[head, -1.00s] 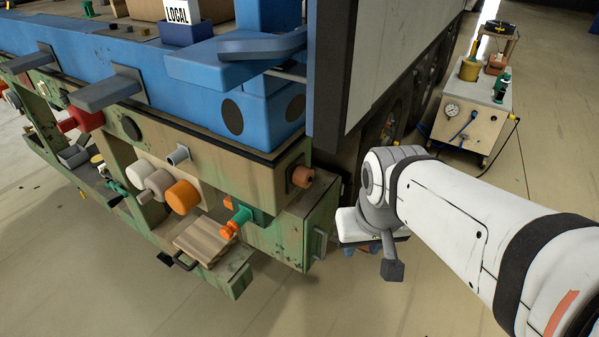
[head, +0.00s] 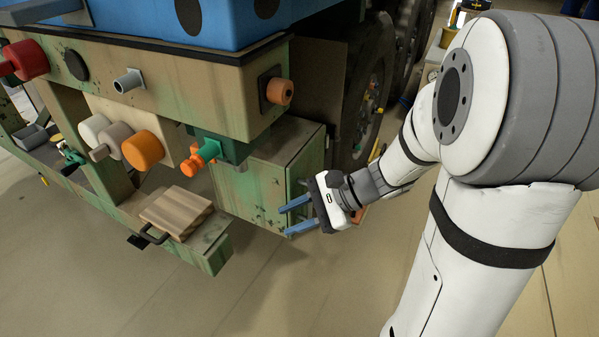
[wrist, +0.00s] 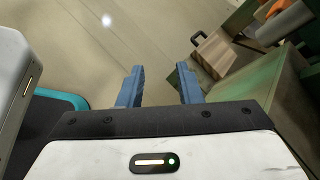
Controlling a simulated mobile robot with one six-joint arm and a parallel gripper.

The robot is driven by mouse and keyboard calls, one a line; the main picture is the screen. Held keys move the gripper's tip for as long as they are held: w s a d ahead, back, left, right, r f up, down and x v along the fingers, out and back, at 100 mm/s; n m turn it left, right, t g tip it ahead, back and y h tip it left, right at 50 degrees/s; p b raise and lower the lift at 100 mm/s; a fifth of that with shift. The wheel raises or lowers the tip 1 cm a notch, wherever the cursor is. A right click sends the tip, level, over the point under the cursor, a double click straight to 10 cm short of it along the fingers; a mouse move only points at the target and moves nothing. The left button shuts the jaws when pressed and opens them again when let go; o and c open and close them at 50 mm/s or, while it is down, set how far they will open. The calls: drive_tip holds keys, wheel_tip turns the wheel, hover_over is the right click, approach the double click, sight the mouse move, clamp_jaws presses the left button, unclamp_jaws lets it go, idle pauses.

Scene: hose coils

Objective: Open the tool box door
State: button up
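The tool box (head: 248,192) is a worn green box at the truck's rear corner. Its door (head: 312,158) is the right-hand face and looks shut, with a small grey handle partly hidden by my gripper. My gripper (head: 283,221) is just right of the box, its two blue fingers pointing left, low by the door. In the wrist view the fingers (wrist: 161,68) are spread apart with nothing between them. The box's green side (wrist: 262,92) is right of the fingers there; the handle cannot be made out. I cannot tell whether a finger touches the door.
Orange and white round fittings (head: 143,150) and an orange-and-green valve (head: 201,157) stick out left of the box. A wooden block (head: 176,212) lies on a low ledge. A large tyre (head: 362,105) is behind the door. The floor in front is clear.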

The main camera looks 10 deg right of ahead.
drive_tip(key=w+d+f+m+t+b, duration=1)
drive_tip(key=w+d+f+m+t, duration=0.2)
drive_tip(key=w+f+m, duration=0.25)
drive_tip(key=b, duration=0.2)
hover_over(309, 217)
drive_tip(key=shift+w+d+f+n, duration=0.15)
drive_tip(key=shift+w+f+n, duration=0.2)
drive_tip(key=shift+n, duration=0.1)
drive_tip(key=shift+c, duration=0.4)
clamp_jaws()
